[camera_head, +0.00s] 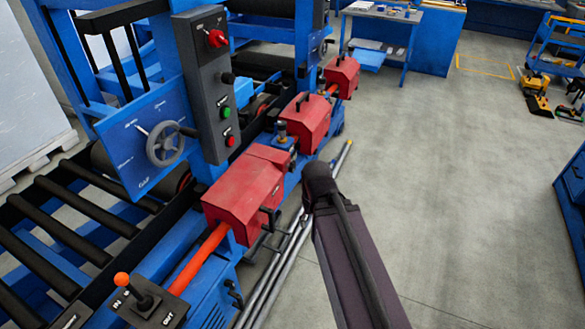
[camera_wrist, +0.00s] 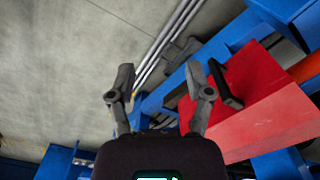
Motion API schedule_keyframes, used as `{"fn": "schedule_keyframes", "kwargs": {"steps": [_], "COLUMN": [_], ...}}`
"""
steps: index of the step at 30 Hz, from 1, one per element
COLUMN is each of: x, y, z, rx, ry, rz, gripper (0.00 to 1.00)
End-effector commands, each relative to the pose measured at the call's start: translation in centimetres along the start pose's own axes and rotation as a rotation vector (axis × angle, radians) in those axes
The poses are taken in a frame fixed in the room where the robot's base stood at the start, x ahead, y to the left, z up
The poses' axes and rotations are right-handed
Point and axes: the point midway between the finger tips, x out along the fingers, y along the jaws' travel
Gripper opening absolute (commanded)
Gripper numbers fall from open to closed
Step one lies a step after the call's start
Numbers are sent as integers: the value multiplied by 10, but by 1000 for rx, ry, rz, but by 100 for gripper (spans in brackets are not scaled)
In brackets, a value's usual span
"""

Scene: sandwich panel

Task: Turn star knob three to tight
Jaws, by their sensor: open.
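My gripper (camera_wrist: 161,82) is open and empty in the wrist view, its two dark fingers spread apart. In the head view my arm reaches in from the bottom, and I cannot make out the fingers there. No star knob marked three can be told in either view. Small dark knob-like parts (camera_head: 234,293) show on the blue machine side at the lower left, too small to identify. A red cover (camera_head: 243,193) stands just left of my arm. In the wrist view a red cover (camera_wrist: 262,110) with a black handle (camera_wrist: 226,85) lies right of my right finger.
More red covers (camera_head: 303,121) line the machine. A control box (camera_head: 210,95) with a red switch and green and red buttons stands by a grey handwheel (camera_head: 165,144). Metal rails (camera_head: 290,250) run along the floor.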

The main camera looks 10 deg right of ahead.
Motion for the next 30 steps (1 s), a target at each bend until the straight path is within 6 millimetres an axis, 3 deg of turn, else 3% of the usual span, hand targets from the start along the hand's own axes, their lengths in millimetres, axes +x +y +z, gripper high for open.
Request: {"fn": "schedule_keyframes", "kwargs": {"steps": [1, 2, 11, 21, 30], "x": [1, 2, 29, 67, 74], "y": [0, 0, -8, -12, 13], "z": [-1, -1, -24, -86, -146], "rx": [-2, -5, -117, -386, -591], "ry": [1, 1, 38, 279, 677], "rz": [-3, -7, -158, -515, -737], "gripper": [93, 100, 100, 100, 100]}}
